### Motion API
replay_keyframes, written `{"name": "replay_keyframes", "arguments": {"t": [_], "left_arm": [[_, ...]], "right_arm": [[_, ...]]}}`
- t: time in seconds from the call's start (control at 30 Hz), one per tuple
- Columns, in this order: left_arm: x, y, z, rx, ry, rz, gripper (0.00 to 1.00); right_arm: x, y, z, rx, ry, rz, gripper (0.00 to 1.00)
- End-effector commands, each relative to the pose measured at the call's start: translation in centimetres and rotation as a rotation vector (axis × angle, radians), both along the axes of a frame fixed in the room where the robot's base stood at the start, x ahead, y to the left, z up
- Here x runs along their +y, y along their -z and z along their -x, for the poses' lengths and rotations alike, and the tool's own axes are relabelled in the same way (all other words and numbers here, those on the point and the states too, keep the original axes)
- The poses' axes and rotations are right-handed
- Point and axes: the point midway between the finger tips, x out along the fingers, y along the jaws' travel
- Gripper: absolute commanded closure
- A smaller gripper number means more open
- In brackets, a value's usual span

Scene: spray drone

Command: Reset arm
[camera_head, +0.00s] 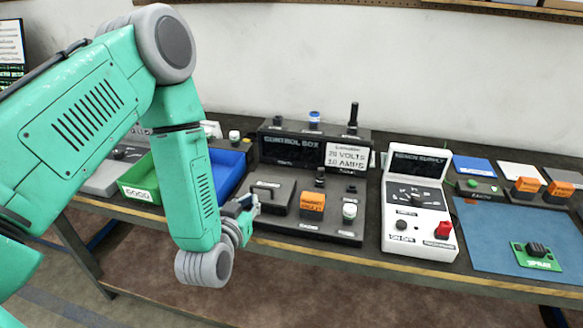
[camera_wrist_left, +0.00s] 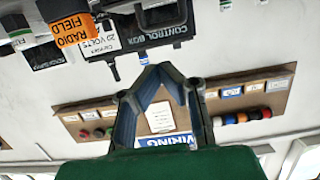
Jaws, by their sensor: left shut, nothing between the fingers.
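My left arm comes in from the left in the head view, bent down across the bench front. My left gripper (camera_head: 244,208) is at the bench's front edge, just left of the black control box (camera_head: 285,152). Its fingers also show in the left wrist view (camera_wrist_left: 164,70), shut with nothing between them. In that view the control box (camera_wrist_left: 150,38) and an orange radio field block (camera_wrist_left: 72,30) show at the top. My right gripper is not in view.
A white bench supply (camera_head: 415,215) stands right of the control box. A blue mat (camera_head: 500,240) holds a green spray board (camera_head: 537,256). A green bin (camera_head: 142,187) and a blue bin (camera_head: 227,165) sit beside my forearm. Pegboards (camera_wrist_left: 245,100) show in the wrist view.

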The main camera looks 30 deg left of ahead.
Motion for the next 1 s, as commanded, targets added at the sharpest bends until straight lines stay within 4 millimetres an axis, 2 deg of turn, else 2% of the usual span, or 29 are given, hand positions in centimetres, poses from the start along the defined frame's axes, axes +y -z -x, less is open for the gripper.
{"name": "replay_keyframes", "arguments": {"t": [0.17,0.23,0.27,0.37,0.47,0.5,0.57,0.6,0.7,0.83,0.9,1.0], "left_arm": [[-0.1,0.2,0.1,0.005,0.002,0.000,1.00],[-0.5,1.2,0.4,0.034,0.015,0.006,1.00],[-0.8,2.1,0.6,0.056,0.025,0.010,1.00],[-2.3,6.5,2.4,0.189,0.077,0.037,1.00],[-4.2,12.7,5.8,0.395,0.141,0.070,1.00],[-4.9,15.3,7.6,0.487,0.165,0.084,1.00],[-5.7,18.7,10.5,0.628,0.195,0.100,1.00],[-6.1,20.8,12.7,0.720,0.212,0.108,1.00],[-6.5,24.9,18.0,0.940,0.236,0.120,1.00],[-6.5,27.9,23.7,1.161,0.242,0.123,1.00],[-6.3,28.6,25.8,1.240,0.240,0.121,1.00],[-6.1,29.0,27.4,1.303,0.236,0.120,1.00]], "right_arm": [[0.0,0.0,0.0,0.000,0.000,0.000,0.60],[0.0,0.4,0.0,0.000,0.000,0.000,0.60],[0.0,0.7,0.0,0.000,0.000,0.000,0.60],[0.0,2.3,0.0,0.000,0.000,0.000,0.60],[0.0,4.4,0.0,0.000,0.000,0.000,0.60],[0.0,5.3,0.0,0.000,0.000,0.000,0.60],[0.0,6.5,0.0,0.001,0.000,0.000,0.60],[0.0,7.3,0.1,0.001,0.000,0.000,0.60],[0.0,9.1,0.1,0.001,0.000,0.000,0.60],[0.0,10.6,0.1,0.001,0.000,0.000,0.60],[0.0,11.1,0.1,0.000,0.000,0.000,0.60],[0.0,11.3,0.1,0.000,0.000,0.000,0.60]]}}
